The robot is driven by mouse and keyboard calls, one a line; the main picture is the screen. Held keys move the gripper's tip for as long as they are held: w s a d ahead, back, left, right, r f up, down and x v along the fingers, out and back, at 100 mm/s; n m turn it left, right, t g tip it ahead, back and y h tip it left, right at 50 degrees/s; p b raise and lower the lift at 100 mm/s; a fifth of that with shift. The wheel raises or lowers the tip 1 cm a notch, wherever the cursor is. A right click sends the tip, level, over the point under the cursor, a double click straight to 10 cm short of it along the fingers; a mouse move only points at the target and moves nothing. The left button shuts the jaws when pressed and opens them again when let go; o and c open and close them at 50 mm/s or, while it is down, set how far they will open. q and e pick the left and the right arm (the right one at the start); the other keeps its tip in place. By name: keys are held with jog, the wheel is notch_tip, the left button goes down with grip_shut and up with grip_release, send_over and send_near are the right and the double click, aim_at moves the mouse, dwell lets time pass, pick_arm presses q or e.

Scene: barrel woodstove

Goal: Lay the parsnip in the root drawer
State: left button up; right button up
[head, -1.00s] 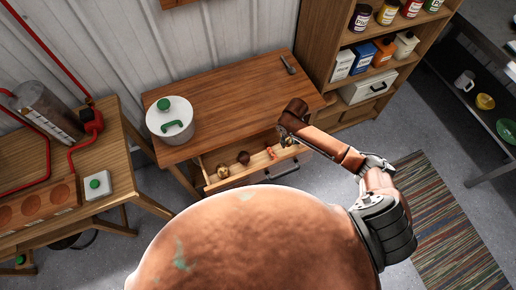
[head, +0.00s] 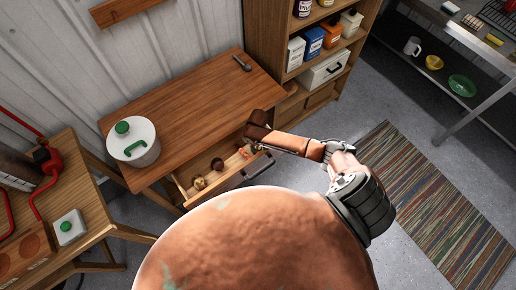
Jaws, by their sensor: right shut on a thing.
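The root drawer (head: 224,182) is pulled out from under the wooden table, with a dark handle on its front. A yellowish round root (head: 199,183) and a dark reddish root (head: 217,164) lie inside. My right gripper (head: 245,150) points down over the right end of the open drawer and is shut. A small pale orange thing (head: 243,154) shows at its fingers; it seems to be the parsnip, mostly hidden by the gripper and wrist. I cannot tell whether it touches the drawer floor. My left gripper is out of view.
A white pot with a green-knobbed lid (head: 134,142) stands on the wooden table (head: 190,100), whose middle is clear. A shelf unit (head: 262,40) stands behind at the right. A workbench (head: 95,190) is at the left. A striped rug (head: 430,215) lies on the floor.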

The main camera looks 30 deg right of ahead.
jog(key=shift+f, duration=0.15)
jog(key=o, duration=1.2)
jog(key=shift+c, duration=0.2)
notch_tip(320, 180, up, 12)
jog(key=p, duration=0.2)
